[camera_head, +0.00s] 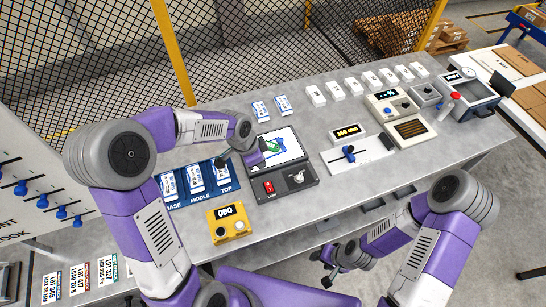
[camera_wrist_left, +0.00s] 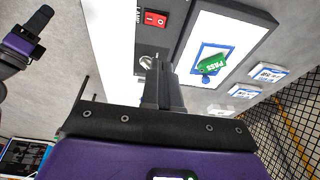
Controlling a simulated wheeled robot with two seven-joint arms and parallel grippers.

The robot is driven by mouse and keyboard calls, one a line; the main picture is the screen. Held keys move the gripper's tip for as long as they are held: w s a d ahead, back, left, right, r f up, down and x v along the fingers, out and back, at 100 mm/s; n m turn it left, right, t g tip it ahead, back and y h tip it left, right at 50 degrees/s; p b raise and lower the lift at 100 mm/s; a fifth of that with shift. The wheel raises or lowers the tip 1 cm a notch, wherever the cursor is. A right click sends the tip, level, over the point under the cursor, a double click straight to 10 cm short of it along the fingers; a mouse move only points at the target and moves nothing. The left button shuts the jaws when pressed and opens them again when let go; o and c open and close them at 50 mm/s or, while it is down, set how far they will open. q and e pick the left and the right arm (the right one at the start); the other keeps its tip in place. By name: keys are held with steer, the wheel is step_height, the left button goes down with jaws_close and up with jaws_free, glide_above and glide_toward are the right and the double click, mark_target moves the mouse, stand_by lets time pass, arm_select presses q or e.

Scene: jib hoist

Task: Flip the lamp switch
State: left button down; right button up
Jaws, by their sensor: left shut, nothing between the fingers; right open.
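The lamp switch is a red rocker (camera_head: 269,187) on a black control box (camera_head: 285,190), beside a round silver knob (camera_head: 298,178). The red switch also shows at the top of the left wrist view (camera_wrist_left: 155,18), beyond and slightly left of the fingertips. My left gripper (camera_head: 262,150) is above the lit white panel behind the switch. In the left wrist view its fingers (camera_wrist_left: 162,72) are shut and empty, apart from the switch. They partly cover the knob. My right gripper (camera_head: 328,270) is open and low at the table's front edge, away from the switch.
A blue tray (camera_head: 207,198) and a yellow counter box (camera_head: 229,223) are left of the control box. A slider unit (camera_head: 358,157) stands to its right. Mesh fencing is behind the table.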

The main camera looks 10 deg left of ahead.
arm_select(q)
glide_toward(270, 183)
steer(key=x, duration=0.6)
steer(key=shift+s+f, duration=0.1)
arm_select(e)
steer(key=shift+s+r, duration=0.5)
